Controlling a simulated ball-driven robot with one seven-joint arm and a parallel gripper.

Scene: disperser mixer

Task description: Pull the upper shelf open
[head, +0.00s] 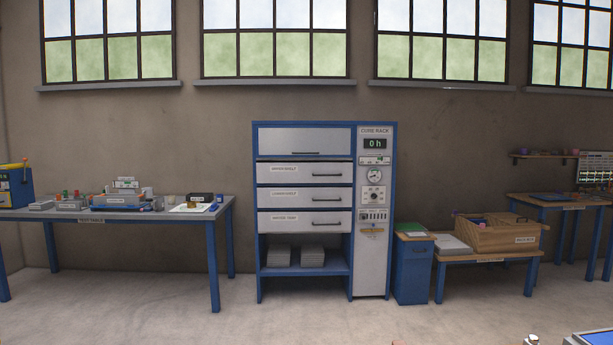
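The upper shelf (290,172) is the top drawer front of the blue-framed cure rack (254,210) against the back wall. It is pale grey, labelled "Upper shelf", with a dark bar handle (327,175) on its right half. It looks closed, about flush with the drawers below. The lower shelf (290,198) and the water tray (290,223), with like handles, sit under it and also look closed. A grey panel (304,139) covers the top of the rack. My gripper is not in view.
The floor (230,315) before the rack is clear. A long table (110,213) with equipment stands left. A blue cabinet (413,272) and a low table with a wooden box (497,236) stand right of the rack. A blue-topped item (595,338) shows at the bottom right.

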